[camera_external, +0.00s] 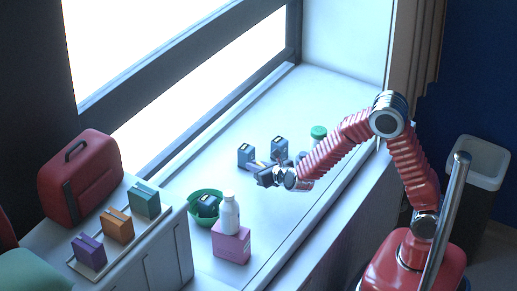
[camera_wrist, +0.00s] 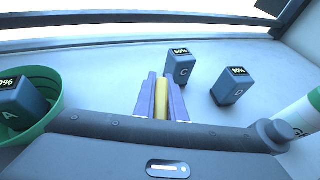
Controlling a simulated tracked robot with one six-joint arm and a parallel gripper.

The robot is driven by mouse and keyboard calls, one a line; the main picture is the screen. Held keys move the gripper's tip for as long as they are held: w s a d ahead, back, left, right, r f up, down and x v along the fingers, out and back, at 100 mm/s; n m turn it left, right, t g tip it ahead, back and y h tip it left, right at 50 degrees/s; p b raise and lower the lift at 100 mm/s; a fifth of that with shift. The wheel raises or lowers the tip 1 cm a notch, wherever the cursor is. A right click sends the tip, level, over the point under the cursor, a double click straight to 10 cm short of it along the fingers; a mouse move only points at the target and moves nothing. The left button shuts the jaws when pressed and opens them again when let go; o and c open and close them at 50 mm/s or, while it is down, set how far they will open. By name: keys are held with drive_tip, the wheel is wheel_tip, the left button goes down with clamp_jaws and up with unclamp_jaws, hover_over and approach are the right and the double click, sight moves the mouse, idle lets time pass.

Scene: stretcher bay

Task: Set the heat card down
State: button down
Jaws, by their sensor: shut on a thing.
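In the wrist view a narrow yellow thing (camera_wrist: 161,98), which I take to be the heat card, stands edge-on between the two purple-grey fingers of my gripper (camera_wrist: 162,96). The fingers are shut on it and hide its faces. In the external view my gripper (camera_external: 266,176) is over the pale window counter (camera_external: 285,215), near two blue-grey blocks. The card is not clear there. I cannot tell whether it touches the counter.
Block C (camera_wrist: 180,67) and block D (camera_wrist: 232,86) stand beyond my fingers. Block A (camera_wrist: 28,105) sits in a green bowl (camera_wrist: 50,122) at left. A green-lidded jar (camera_external: 318,132) is at right.

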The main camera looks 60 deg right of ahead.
drive_tip(key=w+a+r, duration=0.1)
drive_tip(key=w+r, duration=0.3)
drive_tip(key=w, duration=0.5)
drive_tip(key=shift+w+a, duration=0.2)
drive_tip(key=shift+a, duration=0.2)
hover_over(230, 182)
drive_tip(key=shift+d+f, duration=0.15)
drive_tip(key=shift+f, duration=2.95)
drive_tip(key=shift+f, duration=1.85)
drive_tip(key=shift+f, duration=0.15)
drive_tip(key=c, duration=1.8)
unclamp_jaws()
